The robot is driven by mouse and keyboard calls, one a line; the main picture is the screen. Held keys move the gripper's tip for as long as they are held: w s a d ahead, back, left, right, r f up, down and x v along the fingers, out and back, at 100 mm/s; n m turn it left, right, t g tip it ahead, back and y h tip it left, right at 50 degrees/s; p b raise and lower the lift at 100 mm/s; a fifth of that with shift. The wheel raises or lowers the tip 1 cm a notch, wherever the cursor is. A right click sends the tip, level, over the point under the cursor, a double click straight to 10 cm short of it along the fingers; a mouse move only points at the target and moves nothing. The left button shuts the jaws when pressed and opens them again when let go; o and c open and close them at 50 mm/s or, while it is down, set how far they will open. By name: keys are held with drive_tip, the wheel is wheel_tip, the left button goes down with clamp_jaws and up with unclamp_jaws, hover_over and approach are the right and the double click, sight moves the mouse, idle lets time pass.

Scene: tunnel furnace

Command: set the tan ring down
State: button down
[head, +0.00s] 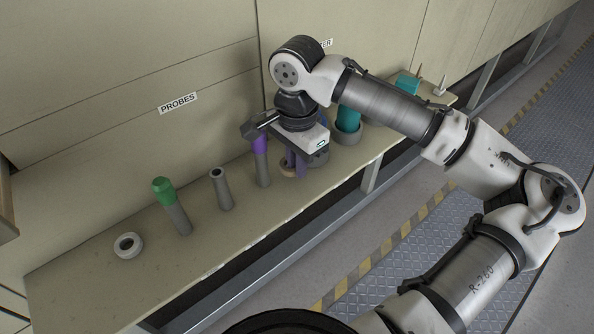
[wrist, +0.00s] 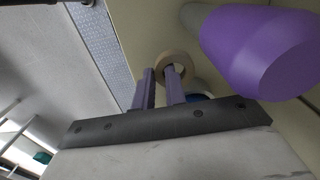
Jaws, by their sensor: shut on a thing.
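The tan ring (head: 287,171) is low at the shelf's surface, below my gripper (head: 297,165), which partly hides it. In the wrist view the tan ring (wrist: 162,59) sits at the tips of my gripper's purple fingers (wrist: 163,82). One finger overlaps the ring's hole and the other is at its left side, so the gripper is shut on the ring's wall. I cannot tell whether the ring touches the shelf.
A purple-topped grey probe (head: 261,166) stands close left of my gripper, large in the wrist view (wrist: 262,48). A grey tube (head: 221,190), green-topped probe (head: 178,210) and white ring (head: 128,254) are farther left on the shelf (head: 85,285). A teal cylinder (head: 348,119) stands right.

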drive_tip(key=shift+f, duration=1.6)
drive_tip(key=shift+f, duration=0.15)
drive_tip(key=c, duration=1.4)
unclamp_jaws()
drive_tip(key=shift+c, duration=0.2)
